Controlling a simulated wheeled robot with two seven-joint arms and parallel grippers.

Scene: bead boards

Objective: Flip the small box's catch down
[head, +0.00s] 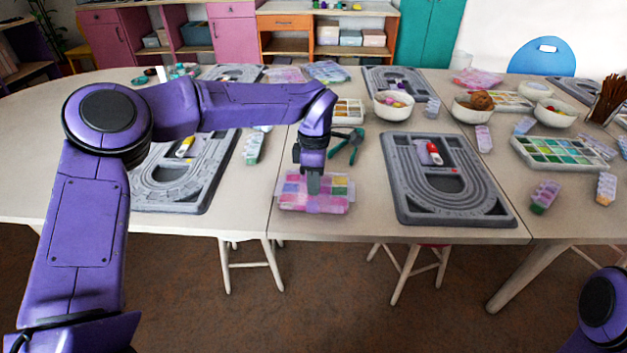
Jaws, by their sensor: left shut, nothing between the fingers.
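The small box (328,204) lies near the front edge of the table, a clear case with pink, yellow and green compartments. My left gripper (313,186) points down over the middle of the box, with its fingers shut and empty. Its fingertips are at or just above the box; I cannot tell whether they touch. The gripper hides part of the box, and the catch is too small to make out. Only a purple part of my right arm shows at the lower right; its gripper is out of view.
A grey bead board (442,212) lies right of the box, and another (205,190) lies to the left, partly behind my arm. Green-handled pliers (347,143) lie behind the box. White bowls (393,105) and a bead tray (562,153) stand farther right.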

